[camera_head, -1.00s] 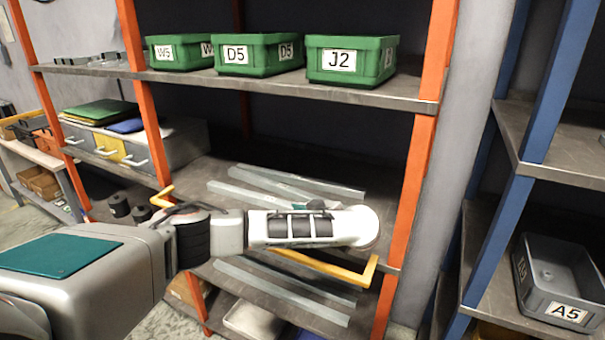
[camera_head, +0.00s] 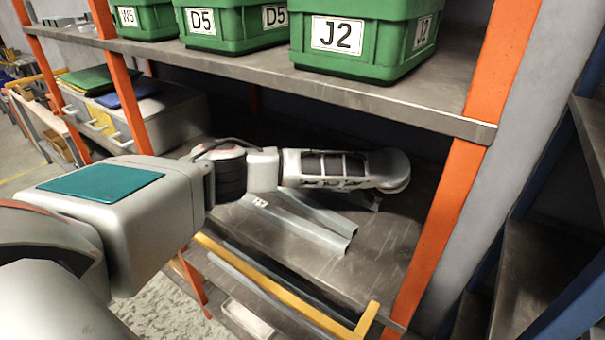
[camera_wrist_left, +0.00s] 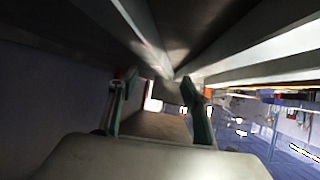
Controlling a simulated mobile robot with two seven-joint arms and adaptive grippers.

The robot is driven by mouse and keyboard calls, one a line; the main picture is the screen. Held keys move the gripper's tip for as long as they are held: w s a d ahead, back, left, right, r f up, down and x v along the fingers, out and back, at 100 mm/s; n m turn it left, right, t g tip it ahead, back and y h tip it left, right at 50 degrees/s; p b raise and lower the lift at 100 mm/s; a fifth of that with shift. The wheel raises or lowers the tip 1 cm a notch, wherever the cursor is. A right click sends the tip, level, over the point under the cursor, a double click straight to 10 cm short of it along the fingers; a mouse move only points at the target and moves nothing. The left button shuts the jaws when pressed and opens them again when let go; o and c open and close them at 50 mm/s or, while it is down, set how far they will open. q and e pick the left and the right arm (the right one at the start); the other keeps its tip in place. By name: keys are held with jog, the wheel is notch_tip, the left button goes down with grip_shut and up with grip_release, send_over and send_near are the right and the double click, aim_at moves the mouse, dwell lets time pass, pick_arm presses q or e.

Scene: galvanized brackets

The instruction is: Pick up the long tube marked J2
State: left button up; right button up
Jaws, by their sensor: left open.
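Long grey metal profiles lie on the middle shelf in the head view. One (camera_head: 318,216) shows below my left arm, and another (camera_head: 285,226) lies beside it with a small white tag near its left end, too small to read. My arm hides parts of them. The end of a further piece (camera_head: 368,199) shows to the right. My left gripper (camera_wrist_left: 157,80) is open in the left wrist view, its two dark fingers apart with nothing visibly held. Long metal lengths (camera_wrist_left: 262,62) run close above and beyond its fingertips. My right gripper is not in view.
A green bin labelled J2 (camera_head: 360,36) and a D5 bin (camera_head: 228,22) stand on the upper shelf (camera_head: 400,95), above my arm. An orange upright (camera_head: 440,220) bounds the right side. A yellow rail (camera_head: 270,290) runs along the front. Grey drawers (camera_head: 165,115) stand left.

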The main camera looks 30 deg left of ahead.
pick_arm(q)
jog(key=shift+a+f, duration=0.3)
jog(key=shift+a, duration=0.15)
jog(key=shift+w+x, duration=0.2)
jog(key=shift+x, duration=1.05)
jog(key=shift+w+x, duration=0.25)
jog(key=shift+x, duration=1)
jog(key=shift+d, duration=0.2)
grip_shut()
